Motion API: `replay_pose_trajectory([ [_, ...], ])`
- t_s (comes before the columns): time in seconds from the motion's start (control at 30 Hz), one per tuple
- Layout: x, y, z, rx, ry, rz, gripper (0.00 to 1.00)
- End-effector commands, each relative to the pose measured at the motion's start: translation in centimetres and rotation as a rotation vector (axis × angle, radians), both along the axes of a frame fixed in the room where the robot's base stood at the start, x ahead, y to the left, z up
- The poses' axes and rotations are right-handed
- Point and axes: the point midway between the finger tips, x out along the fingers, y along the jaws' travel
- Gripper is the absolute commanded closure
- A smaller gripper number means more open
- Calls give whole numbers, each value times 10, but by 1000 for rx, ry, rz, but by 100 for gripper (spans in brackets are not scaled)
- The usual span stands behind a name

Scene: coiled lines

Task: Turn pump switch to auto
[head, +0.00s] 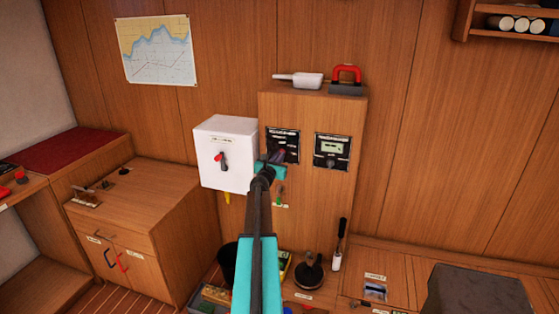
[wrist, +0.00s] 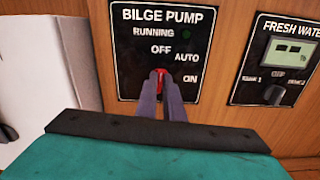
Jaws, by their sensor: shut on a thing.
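The black bilge pump panel (head: 291,142) is on the front of the wooden cabinet. In the wrist view the panel (wrist: 130,60) reads RUNNING, OFF, AUTO and ON, with a dark green lamp beside RUNNING. The red pump switch (wrist: 161,76) sits below OFF and left of AUTO and ON. My gripper (wrist: 161,88) is shut on this switch, its two grey fingers on either side of it. In the head view my gripper (head: 277,158) reaches the panel's lower part and hides the switch. The fingers cover much of the switch, so I cannot tell which label it points to.
The fresh water panel (wrist: 277,62) with a small screen and black knob is close on the right. A white box (head: 225,140) with a red-tipped lever juts out on the left.

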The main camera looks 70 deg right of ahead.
Motion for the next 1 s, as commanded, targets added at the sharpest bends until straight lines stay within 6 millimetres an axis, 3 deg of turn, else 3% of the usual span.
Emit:
replay_pose_trajectory([
  [1.0,-3,-1,-4,32,-584,-1,100],
])
